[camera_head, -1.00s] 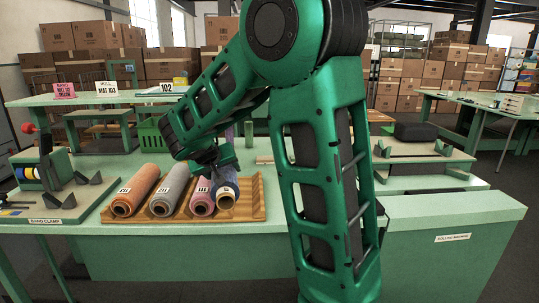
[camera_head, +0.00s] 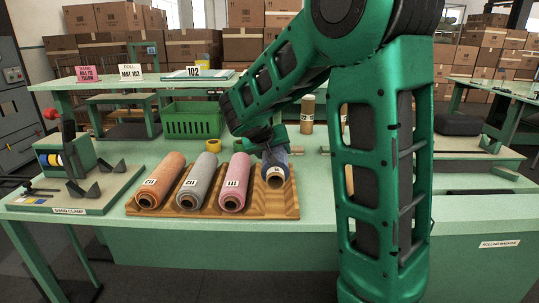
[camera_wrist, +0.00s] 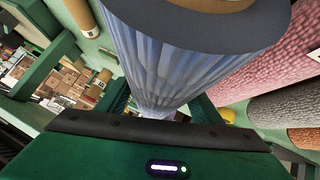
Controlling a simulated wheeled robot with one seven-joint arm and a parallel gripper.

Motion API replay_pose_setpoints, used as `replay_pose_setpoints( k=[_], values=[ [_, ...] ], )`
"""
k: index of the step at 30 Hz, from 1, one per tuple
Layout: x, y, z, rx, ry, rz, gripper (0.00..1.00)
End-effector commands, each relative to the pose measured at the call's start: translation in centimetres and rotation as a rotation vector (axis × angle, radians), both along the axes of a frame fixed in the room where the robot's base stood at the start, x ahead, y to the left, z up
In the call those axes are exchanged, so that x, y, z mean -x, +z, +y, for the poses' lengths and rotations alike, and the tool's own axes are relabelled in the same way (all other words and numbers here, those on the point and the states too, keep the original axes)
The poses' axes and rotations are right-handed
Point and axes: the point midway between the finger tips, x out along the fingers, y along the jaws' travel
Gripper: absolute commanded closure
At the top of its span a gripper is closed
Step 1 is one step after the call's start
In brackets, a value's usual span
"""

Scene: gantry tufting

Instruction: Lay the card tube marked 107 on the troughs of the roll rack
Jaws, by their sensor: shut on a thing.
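My gripper (camera_head: 270,142) is shut on a blue roll (camera_head: 275,166) at the right end of the wooden roll rack (camera_head: 285,209). The wrist view shows the blue roll (camera_wrist: 165,55) between my fingers (camera_wrist: 158,108), its brown core at the top edge. The roll's near end sits higher in the picture than its neighbours' ends; I cannot tell whether it touches the rack. Its white label is too small to read. A tan card tube (camera_head: 307,113) with a label stands upright behind, apart from my gripper; its number is unreadable. No 107 can be read.
Pink (camera_head: 235,183), grey (camera_head: 199,181) and orange (camera_head: 161,181) rolls lie on the rack, left of the blue one. A green crate (camera_head: 192,120) and a yellow roll (camera_head: 213,147) stand behind. A clamp stand (camera_head: 62,187) is at left. My arm hides the table's right part.

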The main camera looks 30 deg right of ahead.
Motion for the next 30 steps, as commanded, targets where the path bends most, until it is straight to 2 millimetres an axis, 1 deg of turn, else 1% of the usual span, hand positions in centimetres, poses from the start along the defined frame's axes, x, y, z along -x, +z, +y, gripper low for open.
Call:
replay_pose_setpoints(
  k=[5, 21, 30],
  values=[
    [0.0, -1.0, -0.1, 0.001, -0.002, 0.001, 0.69],
    [0.1, -5.6, -0.1, 0.001, -0.001, 0.002, 0.69],
    [0.0, -7.2, -0.1, 0.001, -0.001, 0.0, 0.69]
  ],
)
